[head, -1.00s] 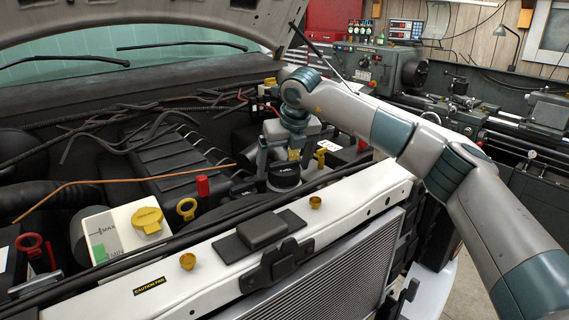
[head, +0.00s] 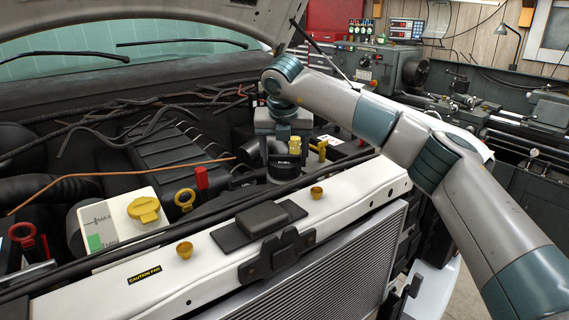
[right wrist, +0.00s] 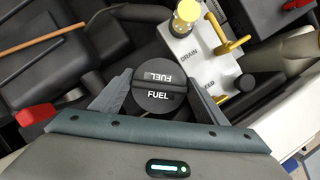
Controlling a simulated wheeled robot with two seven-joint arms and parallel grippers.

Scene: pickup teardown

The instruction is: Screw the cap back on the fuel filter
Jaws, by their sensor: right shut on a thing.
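The round black cap marked FUEL (head: 286,169) sits in the engine bay just behind the white front crossmember. It also shows in the right wrist view, with a raised bar across its top (right wrist: 158,98). My right gripper (head: 283,151) points down from above, shut on the cap with a dark finger on either side. In the right wrist view the fingers (right wrist: 156,97) flank the cap. The fuel filter body under the cap is hidden, so I cannot tell how the cap is seated. My left gripper is not in view.
A white block with DRAIN lettering and yellow fittings (right wrist: 203,58) stands close beside the cap. The white crossmember (head: 345,190) and a black hose run in front. A white reservoir with a yellow cap (head: 143,209) is at left. The raised hood (head: 150,12) hangs above.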

